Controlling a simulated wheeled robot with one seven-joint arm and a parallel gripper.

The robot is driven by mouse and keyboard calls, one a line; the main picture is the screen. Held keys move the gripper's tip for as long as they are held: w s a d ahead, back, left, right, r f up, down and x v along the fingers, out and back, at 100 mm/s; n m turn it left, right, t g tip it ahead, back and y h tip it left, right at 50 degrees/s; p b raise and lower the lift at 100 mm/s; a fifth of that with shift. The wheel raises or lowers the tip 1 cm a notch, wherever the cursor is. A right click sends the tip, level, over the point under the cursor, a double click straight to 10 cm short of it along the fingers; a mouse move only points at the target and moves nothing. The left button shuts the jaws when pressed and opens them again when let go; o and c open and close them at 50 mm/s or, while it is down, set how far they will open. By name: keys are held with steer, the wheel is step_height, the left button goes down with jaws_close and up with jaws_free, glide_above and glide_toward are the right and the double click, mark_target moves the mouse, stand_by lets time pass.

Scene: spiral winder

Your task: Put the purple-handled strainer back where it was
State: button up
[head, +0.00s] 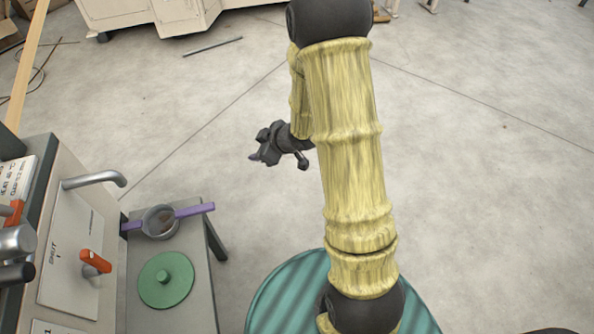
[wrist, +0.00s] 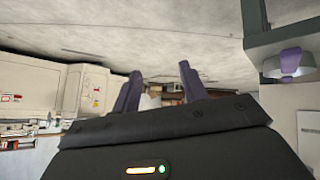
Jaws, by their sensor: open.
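The strainer (head: 160,222) has a round grey bowl and a purple handle, and rests on a small grey table (head: 185,310) at the lower left of the head view. Its handle points right, and a short purple piece sticks out on the left.
A green round lid with a knob (head: 166,280) lies on the table in front of the strainer. A machine panel with a metal handle (head: 95,180) and an orange knob (head: 95,262) stands to the left. Open floor (head: 480,180) lies to the right.

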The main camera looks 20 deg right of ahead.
steer(key=s+d+r+m+h, duration=0.4)
steer(key=s+d+r+m, duration=0.1)
steer(key=r, duration=0.1)
steer(key=s+r+m+g, duration=0.2)
steer(key=s, duration=0.4)
steer(key=s+r+m+g+h, duration=0.1)
steer(key=s+r+m+g, duration=0.1)
steer(key=s, duration=0.5)
steer(key=shift+a+m+g, duration=0.3)
steer(key=shift+a+m, duration=0.1)
steer(key=shift+m, duration=0.3)
